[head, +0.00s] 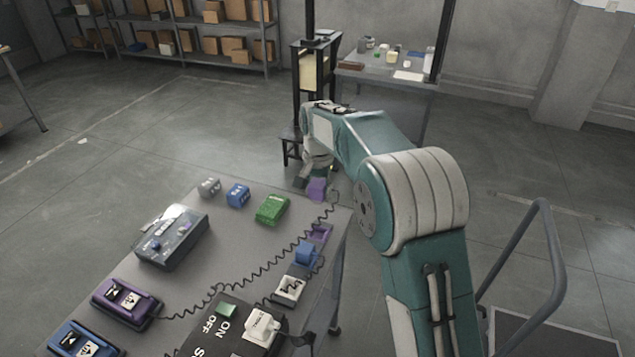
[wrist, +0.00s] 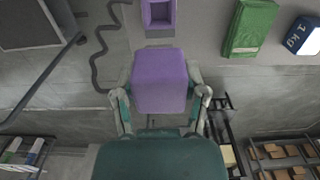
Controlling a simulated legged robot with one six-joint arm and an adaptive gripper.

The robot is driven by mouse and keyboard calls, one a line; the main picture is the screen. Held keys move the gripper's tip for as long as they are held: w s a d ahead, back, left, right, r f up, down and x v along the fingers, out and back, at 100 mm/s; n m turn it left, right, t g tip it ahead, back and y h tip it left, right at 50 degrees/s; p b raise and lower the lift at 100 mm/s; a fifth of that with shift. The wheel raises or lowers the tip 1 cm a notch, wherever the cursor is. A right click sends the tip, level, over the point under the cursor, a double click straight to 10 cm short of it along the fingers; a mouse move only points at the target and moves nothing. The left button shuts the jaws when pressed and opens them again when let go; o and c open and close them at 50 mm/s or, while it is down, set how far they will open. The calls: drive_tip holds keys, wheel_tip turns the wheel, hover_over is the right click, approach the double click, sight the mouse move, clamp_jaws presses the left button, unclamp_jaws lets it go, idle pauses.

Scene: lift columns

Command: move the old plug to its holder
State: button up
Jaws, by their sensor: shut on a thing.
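A purple block-shaped plug (head: 317,189) is in my gripper (head: 316,176) above the far end of the grey table. In the wrist view the plug (wrist: 160,80) fills the space between both fingers of my gripper (wrist: 160,98), which touch its sides. A purple holder (head: 321,232) with a square recess lies on the table nearer the camera than the plug. In the wrist view the holder (wrist: 158,14) is at the top edge, apart from the plug, and its recess looks empty. A dark coiled cable (head: 250,278) runs from a purple-framed switch box (head: 125,301) towards the plug.
A green block (head: 272,209), a blue weight (head: 237,195) and a grey weight (head: 209,187) stand at the far edge.

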hover_over(318, 236)
drive_tip(key=shift+f, duration=5.75)
drive_tip(key=shift+f, duration=0.9)
drive_tip(key=o, duration=1.2)
drive_tip(key=shift+o, duration=0.5)
wheel_tip(318, 236, up, 7)
drive_tip(key=shift+d+r, duration=0.1)
drive_tip(key=shift+r, duration=0.05)
